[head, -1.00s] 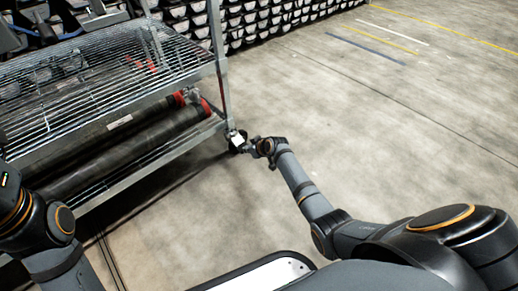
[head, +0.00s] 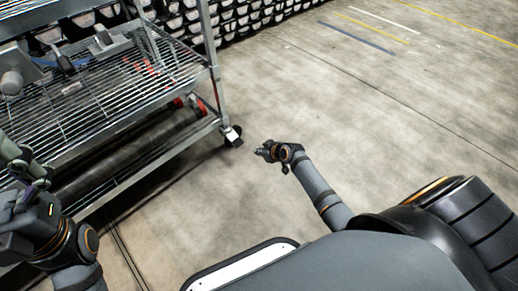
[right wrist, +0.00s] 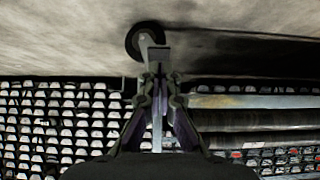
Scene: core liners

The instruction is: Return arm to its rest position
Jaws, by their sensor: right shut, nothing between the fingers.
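My right arm (head: 320,190) reaches out over the bare floor. Its gripper (head: 262,152) is shut and empty, a short way right of the cart's corner wheel (head: 233,137) and apart from it in the head view. In the right wrist view the shut fingers (right wrist: 158,82) point towards a caster wheel (right wrist: 146,40), with the scene upside down. My left arm (head: 70,250) is at the lower left edge, close to the cart. Its gripper is partly cut off there, and its fingers are not clear.
A metal wire-shelf cart (head: 215,85) stands at the left, with dark red-ended tubes (head: 140,145) on its lower shelf. A wall of stacked bins (head: 240,20) is behind it. The concrete floor (head: 400,120) to the right is clear.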

